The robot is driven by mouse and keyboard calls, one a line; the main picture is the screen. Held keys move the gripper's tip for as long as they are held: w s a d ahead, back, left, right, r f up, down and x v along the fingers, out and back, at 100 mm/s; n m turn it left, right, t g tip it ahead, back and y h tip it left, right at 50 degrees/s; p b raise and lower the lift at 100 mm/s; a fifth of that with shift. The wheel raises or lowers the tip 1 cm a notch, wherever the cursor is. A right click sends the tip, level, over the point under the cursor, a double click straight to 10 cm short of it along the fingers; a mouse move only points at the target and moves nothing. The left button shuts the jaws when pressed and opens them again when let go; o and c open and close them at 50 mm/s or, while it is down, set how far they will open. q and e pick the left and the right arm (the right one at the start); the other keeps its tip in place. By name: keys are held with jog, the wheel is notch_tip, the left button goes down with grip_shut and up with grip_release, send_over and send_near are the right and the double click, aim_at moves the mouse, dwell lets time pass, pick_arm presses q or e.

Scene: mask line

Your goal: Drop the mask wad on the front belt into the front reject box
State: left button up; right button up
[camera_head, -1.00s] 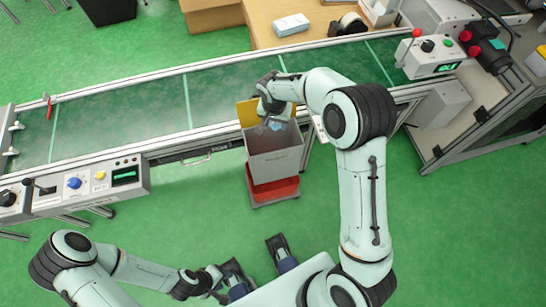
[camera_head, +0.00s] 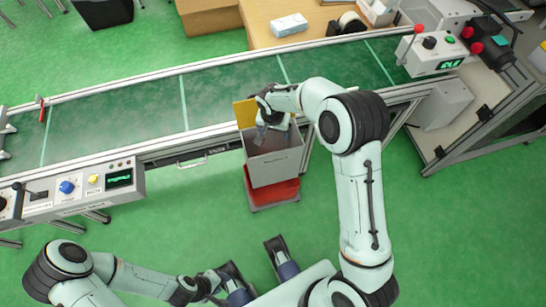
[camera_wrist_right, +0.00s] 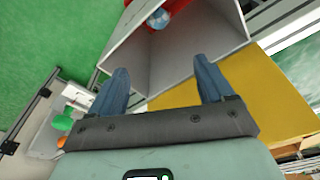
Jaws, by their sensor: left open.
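The front reject box (camera_head: 275,168) is a grey bin with a red lower part, standing against the near side of the belt. My right gripper (camera_head: 272,127) is over its opening, fingers pointing down. In the right wrist view, its two blue fingers (camera_wrist_right: 163,85) are spread apart with nothing between them. The mask wad (camera_wrist_right: 158,18), a small blue and white ball, shows below them inside the box, by a red surface. The wad is not visible in the head view. My left gripper (camera_head: 215,283) is low at the bottom, away from the box, open.
The green front belt (camera_head: 120,115) runs across the scene and looks empty. A yellow panel (camera_head: 246,113) stands at the box's back edge. A control panel (camera_head: 85,190) is at the left, and a machine (camera_head: 435,50) with a red-knobbed lever is at the right.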

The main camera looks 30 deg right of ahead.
notch_tip(320, 180, up, 13)
jog(key=s+a+p, duration=0.1)
jog(key=shift+s+a+r+p, duration=0.15)
jog(key=shift+s+a+p, duration=0.1)
jog(key=shift+p, duration=0.15)
dwell(0.4)
jog(key=s+a+f+n+g+y+p, duration=0.1)
jog(key=s+a+f+n+y+p, duration=0.15)
jog(key=s+f, duration=0.55)
jog(key=s+a+f+n+g+y+p, duration=0.1)
jog(key=s+a+f+p, duration=0.25)
jog(key=f, duration=0.75)
jog(key=s+a+f+p, duration=0.1)
jog(key=s+a+f, duration=0.1)
jog(key=s, duration=0.6)
jog(key=s+a+f+n+y+p, duration=0.1)
jog(key=s+a+f+p, duration=0.1)
jog(key=s, duration=0.7)
jog(key=shift+s+a, duration=0.15)
jog(key=shift+a, duration=0.55)
